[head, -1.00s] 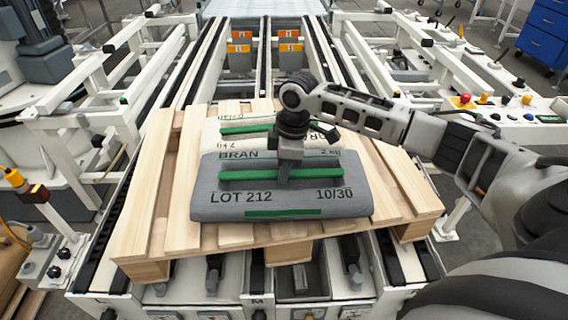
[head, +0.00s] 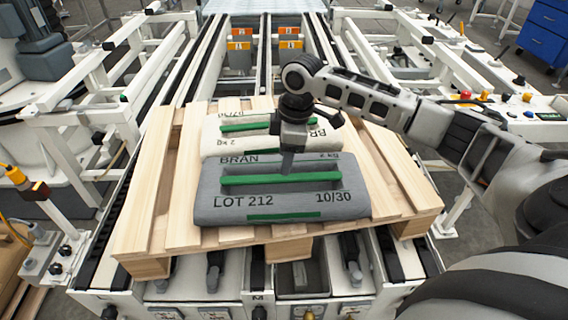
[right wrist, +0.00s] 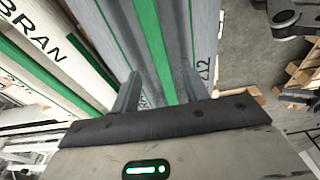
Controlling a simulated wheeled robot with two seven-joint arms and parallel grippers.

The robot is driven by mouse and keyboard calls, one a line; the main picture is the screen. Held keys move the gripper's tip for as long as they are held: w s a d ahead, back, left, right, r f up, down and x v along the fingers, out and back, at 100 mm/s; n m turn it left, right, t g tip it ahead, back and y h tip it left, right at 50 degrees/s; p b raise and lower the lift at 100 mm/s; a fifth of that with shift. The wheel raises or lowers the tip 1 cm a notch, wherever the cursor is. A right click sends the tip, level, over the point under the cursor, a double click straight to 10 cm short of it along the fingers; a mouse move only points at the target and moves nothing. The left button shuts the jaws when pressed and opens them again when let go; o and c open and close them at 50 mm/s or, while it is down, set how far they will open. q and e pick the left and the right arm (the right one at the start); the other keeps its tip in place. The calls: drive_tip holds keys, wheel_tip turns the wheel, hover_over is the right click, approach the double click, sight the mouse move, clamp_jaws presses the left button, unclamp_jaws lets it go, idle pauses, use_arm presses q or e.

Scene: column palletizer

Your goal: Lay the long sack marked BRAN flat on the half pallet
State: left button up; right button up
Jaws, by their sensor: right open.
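The long grey sack marked BRAN (head: 280,204) lies flat across the near part of the wooden half pallet (head: 150,205). It has green stripes and reads LOT 212. A white sack (head: 222,144), also with green stripes, lies directly behind it; lettering BRAN shows on it in the right wrist view (right wrist: 40,42). My right gripper (head: 288,165) is open above the middle of the grey sack, over its raised green strip. In the right wrist view its fingers (right wrist: 160,92) stand apart on either side of that strip; contact is hard to tell. My left gripper is out of view.
The pallet sits on a roller conveyor with white frame rails (head: 85,95) on both sides. A control panel (head: 510,108) with buttons stands at the right. Bare pallet slats show left and right of the sacks.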

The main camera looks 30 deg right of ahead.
sight(291, 177)
wheel_tip(291, 177, up, 9)
drive_tip(key=d, duration=0.1)
drive_tip(key=shift+s, duration=0.35)
idle(0.3)
